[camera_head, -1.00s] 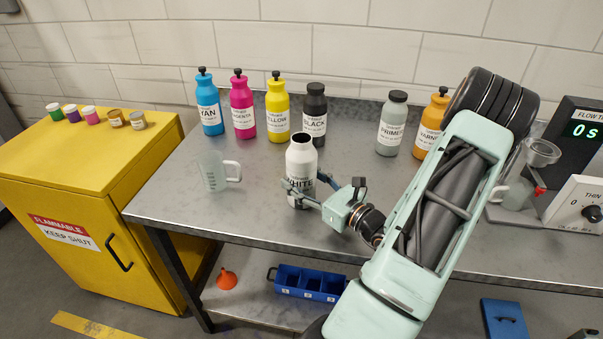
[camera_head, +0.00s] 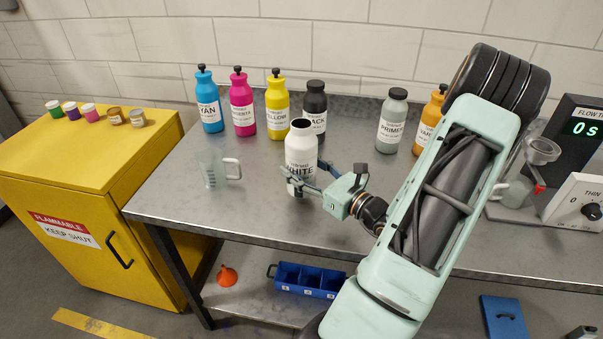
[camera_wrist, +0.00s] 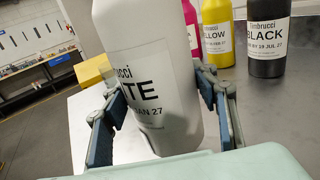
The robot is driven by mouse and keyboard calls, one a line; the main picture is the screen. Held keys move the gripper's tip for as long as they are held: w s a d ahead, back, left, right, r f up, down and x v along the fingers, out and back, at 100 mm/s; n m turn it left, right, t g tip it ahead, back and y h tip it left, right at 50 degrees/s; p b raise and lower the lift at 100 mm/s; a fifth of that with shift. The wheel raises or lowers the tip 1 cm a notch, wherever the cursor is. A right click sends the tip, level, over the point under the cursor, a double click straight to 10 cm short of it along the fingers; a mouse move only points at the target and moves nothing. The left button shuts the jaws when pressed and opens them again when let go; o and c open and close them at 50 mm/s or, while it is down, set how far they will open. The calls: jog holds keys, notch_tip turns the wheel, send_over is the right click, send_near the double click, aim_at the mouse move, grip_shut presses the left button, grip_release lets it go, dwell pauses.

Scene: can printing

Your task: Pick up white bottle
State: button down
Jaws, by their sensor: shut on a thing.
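The bottle is close to upright in the head view and seems to be held a little above the grey table. Its base is partly hidden by my gripper. In the wrist view my fingers (camera_wrist: 160,90) flank the label.
Cyan (camera_head: 209,100), magenta (camera_head: 242,103), yellow (camera_head: 277,104) and black (camera_head: 314,103) bottles stand behind. A primer bottle (camera_head: 391,122) and varnish bottle (camera_head: 428,124) are further right. A clear jug (camera_head: 212,168) stands left. The table's front left is bare.

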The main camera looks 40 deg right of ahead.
aim_at(301, 159)
jog(key=s+r, duration=0.1)
jog(key=r, duration=0.1)
jog(key=s+a+r, duration=0.2)
jog(key=s+r, duration=0.1)
jog(key=shift+a+r, duration=0.15)
jog(key=shift+r, duration=0.15)
jog(key=s+a+r+p, duration=0.2)
jog(key=s+r+p, duration=0.1)
jog(key=s+p, duration=0.1)
jog(key=shift+s+a, duration=0.15)
jog(key=shift+s, duration=0.25)
